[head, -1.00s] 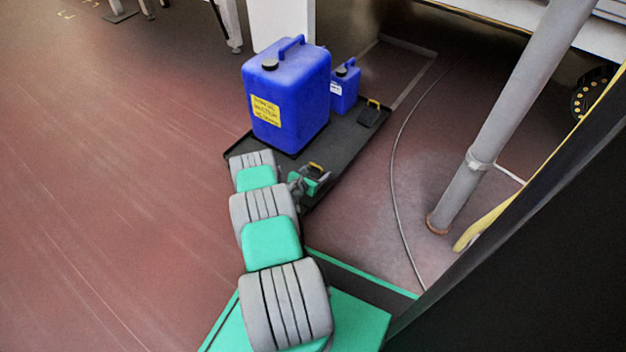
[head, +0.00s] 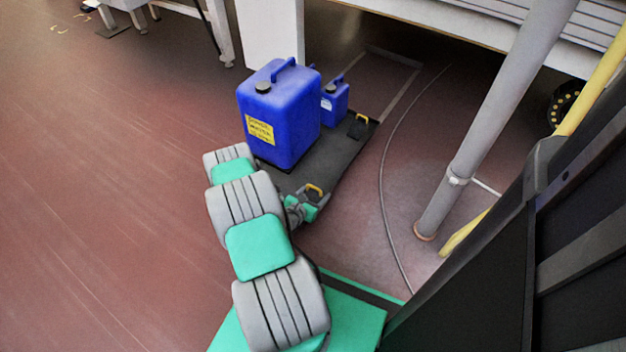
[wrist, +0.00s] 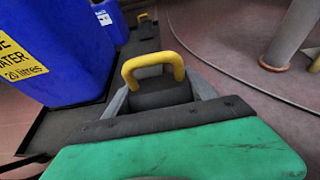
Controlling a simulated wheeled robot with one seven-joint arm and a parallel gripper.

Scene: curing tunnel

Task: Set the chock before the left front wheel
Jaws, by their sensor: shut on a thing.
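My gripper (wrist: 160,104) is shut on a dark chock (wrist: 162,90) with a yellow handle. The grey fingers flank the chock's body in the wrist view. The same held chock (head: 314,190) shows in the head view, over the near edge of a black tray (head: 330,150). A second dark chock (head: 358,127) with a yellow handle lies at the tray's far right corner. A dark wheel (head: 565,105) with yellow dots stands partly hidden at the right; I cannot tell which wheel it is.
A large blue jug (head: 280,110) and a small blue jug (head: 334,98) stand on the tray, left of and beyond my gripper. A slanted grey pole (head: 480,145) and a yellow bar (head: 600,75) stand at the right. Open floor (head: 90,200) lies left.

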